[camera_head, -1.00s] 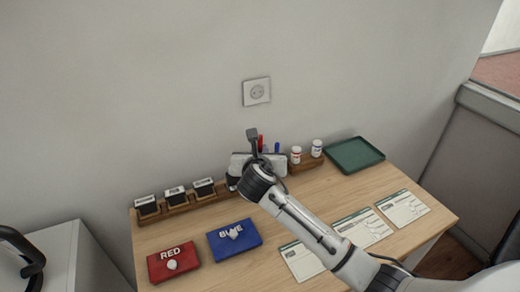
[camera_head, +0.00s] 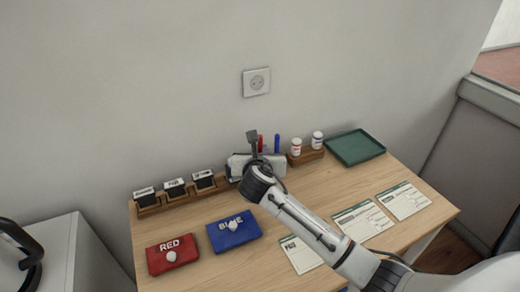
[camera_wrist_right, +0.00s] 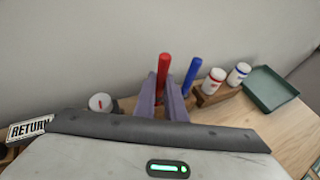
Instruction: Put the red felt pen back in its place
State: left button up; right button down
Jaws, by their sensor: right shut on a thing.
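The red felt pen (camera_wrist_right: 163,68) stands upright between the two fingers of my right gripper (camera_wrist_right: 162,88) in the wrist view. The gripper is shut on it. In the head view the pen's top (camera_head: 260,143) shows just behind my right gripper (camera_head: 254,163), whose body hides the lower part and whatever is under it. A blue pen (camera_wrist_right: 191,74) stands upright just to the right of the fingers, and it also shows in the head view (camera_head: 277,143). My left gripper is not in view.
Right of the pens, two white bottles (camera_head: 296,147) stand in a wooden rack (camera_head: 306,157), beside a green tray (camera_head: 356,147). Several stamps (camera_head: 174,187) stand in a rack at left. Red (camera_head: 173,256) and blue (camera_head: 233,232) pads and several forms (camera_head: 362,221) lie in front.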

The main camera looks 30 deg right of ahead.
jog(key=shift+f, duration=0.6)
jog(key=c, duration=2)
grip_release()
